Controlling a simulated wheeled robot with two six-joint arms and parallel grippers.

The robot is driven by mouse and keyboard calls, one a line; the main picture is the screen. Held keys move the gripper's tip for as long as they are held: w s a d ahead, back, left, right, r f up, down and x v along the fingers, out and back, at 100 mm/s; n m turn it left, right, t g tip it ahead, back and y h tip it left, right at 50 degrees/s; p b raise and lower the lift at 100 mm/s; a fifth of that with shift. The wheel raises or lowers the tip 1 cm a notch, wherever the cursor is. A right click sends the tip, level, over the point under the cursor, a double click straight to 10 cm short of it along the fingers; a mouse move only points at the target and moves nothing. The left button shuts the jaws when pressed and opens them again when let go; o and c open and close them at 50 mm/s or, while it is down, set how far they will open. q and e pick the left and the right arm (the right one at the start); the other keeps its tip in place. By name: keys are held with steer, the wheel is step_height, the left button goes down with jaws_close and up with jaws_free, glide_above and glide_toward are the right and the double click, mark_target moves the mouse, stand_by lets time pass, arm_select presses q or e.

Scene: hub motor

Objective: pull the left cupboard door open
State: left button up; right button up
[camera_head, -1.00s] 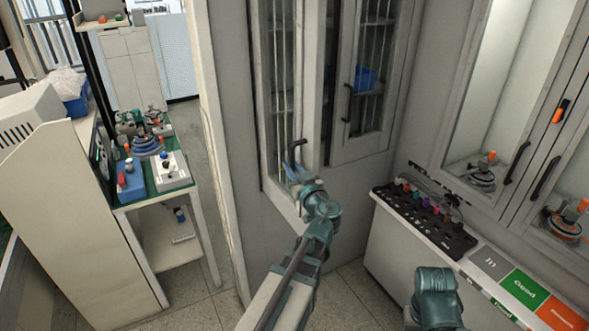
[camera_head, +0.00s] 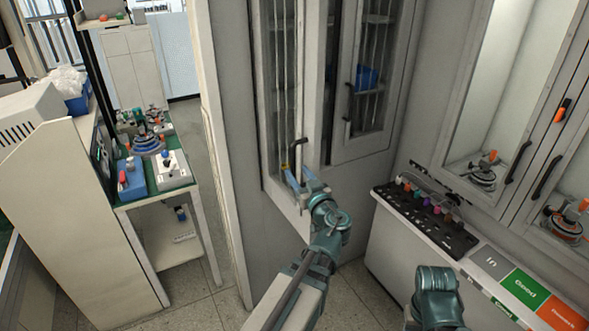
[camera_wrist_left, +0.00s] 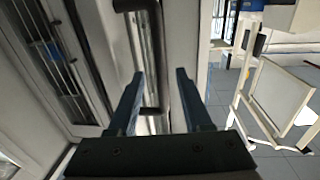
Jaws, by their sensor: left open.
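The left cupboard door (camera_head: 311,105) is a tall grey-framed glass door that appears to stand ajar. Its dark handle (camera_head: 298,150) is on the right frame. It also shows in the left wrist view (camera_wrist_left: 150,111), with its lower end between the fingers as seen. My left gripper (camera_head: 296,180) is open at the lower part of this handle. In the left wrist view its two fingers (camera_wrist_left: 161,100) are apart, with the door edge seen between them. I cannot tell whether they touch the handle.
The right cupboard door (camera_head: 378,140) is closed, with a blue bin (camera_head: 366,78) behind its glass. A counter with a black rack (camera_head: 425,222) stands to the right. A work table (camera_head: 160,200) stands at left, with open floor beside it.

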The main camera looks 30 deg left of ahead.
arm_select(q)
steer(key=v, duration=0.3)
steer(key=shift+s+d, duration=0.15)
stand_by(0.4)
steer(key=s+d+f+m+g+h+b, duration=0.1)
steer(key=s+d+f+m+g+h, duration=0.25)
steer(key=d+f, duration=0.4)
steer(key=s+d+f+m+g+h+b, duration=0.1)
steer(key=s+d+f+m+g+h, duration=0.3)
steer(key=f, duration=0.7)
steer(key=s+d+f+m+g+h, duration=0.2)
steer(key=s+d+m, duration=0.1)
steer(key=d, duration=0.4)
steer(key=s+d+f+m+g+h, duration=0.1)
steer(key=s+d+f+m+h, duration=0.2)
steer(key=s+d, duration=0.3)
steer(key=d, duration=0.2)
steer(key=shift+d+f+m+g, duration=0.25)
steer(key=shift+f+m+g, duration=0.05)
steer(key=shift+m+g, duration=0.05)
steer(key=shift+w+a+h, duration=0.1)
steer(key=shift+h, duration=0.15)
